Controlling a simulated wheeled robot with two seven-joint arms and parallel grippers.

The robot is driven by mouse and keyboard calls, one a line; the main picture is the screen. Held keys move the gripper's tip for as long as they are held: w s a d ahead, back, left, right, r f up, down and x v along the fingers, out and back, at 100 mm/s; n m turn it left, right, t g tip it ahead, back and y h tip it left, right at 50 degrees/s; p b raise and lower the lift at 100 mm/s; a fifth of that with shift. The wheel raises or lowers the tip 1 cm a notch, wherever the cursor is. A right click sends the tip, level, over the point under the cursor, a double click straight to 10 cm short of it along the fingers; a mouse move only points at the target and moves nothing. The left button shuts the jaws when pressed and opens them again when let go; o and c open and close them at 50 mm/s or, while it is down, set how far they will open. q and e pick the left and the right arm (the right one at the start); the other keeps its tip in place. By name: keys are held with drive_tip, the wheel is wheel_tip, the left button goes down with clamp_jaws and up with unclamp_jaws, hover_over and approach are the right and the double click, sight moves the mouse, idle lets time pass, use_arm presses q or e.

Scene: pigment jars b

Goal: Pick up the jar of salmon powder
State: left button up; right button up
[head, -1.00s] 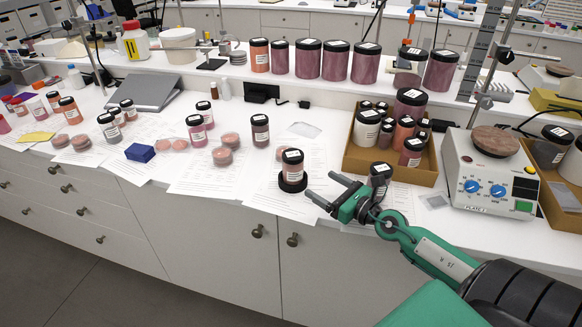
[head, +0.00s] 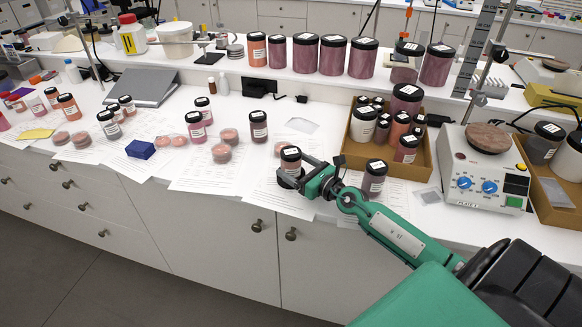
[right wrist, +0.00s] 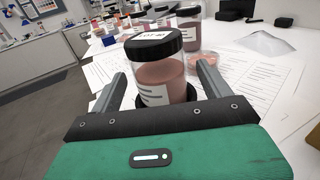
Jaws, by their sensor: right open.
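The jar of pinkish salmon powder (head: 290,163) has a black lid and a white label. It stands upright near the counter's front edge, on a round black base (right wrist: 194,98) that shows in the right wrist view. That view also shows the jar (right wrist: 163,80) between the two fingers. My right gripper (head: 293,173) is open, with a finger on either side of the jar and visible gaps beside it. My gripper hides part of the jar's lower side in the head view. My left gripper is not in view.
A darker jar (head: 374,179) stands close to my right wrist. A cardboard tray (head: 421,171) of jars and a hotplate (head: 485,182) are to the right. Papers, several jars and stacked dishes (head: 222,152) lie to the left. Large jars line the raised shelf behind.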

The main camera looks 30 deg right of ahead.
drive_tip(key=shift+x, duration=1.1)
drive_tip(key=c, duration=1.2)
drive_tip(key=shift+o, duration=0.2)
drive_tip(key=shift+r, duration=0.1)
